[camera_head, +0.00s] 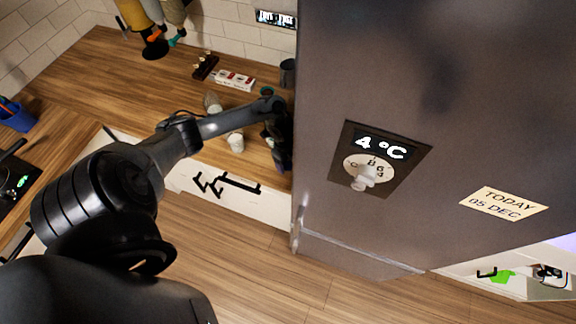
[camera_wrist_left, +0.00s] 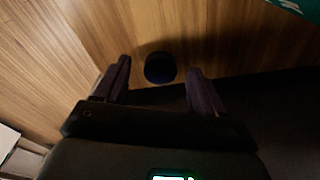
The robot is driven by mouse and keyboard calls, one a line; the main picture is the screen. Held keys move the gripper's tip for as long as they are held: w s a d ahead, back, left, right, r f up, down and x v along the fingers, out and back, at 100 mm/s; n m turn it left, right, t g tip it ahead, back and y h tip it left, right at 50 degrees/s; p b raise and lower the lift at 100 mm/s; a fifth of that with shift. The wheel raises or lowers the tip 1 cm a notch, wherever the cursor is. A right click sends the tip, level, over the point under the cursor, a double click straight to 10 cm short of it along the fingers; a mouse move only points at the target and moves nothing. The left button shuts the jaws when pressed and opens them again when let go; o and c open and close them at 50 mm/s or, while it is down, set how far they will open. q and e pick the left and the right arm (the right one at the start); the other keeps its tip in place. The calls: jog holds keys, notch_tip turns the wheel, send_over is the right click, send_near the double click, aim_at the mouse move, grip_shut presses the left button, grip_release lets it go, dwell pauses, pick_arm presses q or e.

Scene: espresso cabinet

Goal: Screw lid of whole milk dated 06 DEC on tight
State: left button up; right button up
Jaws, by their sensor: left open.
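My left gripper (camera_head: 280,145) reaches over the wooden counter beside the fridge, partly hidden by the fridge edge. In the left wrist view its two fingers (camera_wrist_left: 159,66) are open and spread apart. A dark blue round thing (camera_wrist_left: 160,69), possibly a lid, shows on the wood between and beyond the fingertips. I cannot tell whether the fingers are level with it. No whole milk bottle or 06 DEC date can be made out. My right gripper is not in view.
The grey fridge (camera_head: 400,50) with a 4 °C panel closes off the right side. A whitish cup (camera_head: 236,142), a pale item (camera_head: 212,103) and a dark cup (camera_head: 288,72) stand on the counter (camera_head: 110,85). A green corner (camera_wrist_left: 292,5) shows in the left wrist view.

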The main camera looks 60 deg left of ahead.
aim_at(288, 164)
pick_arm(q)
jog(key=shift+f, duration=0.3)
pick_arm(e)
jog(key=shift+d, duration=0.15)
pick_arm(q)
jog(key=c, duration=1.1)
jog(key=shift+c, duration=0.2)
jog(key=shift+r, duration=0.1)
notch_tip(288, 164, up, 10)
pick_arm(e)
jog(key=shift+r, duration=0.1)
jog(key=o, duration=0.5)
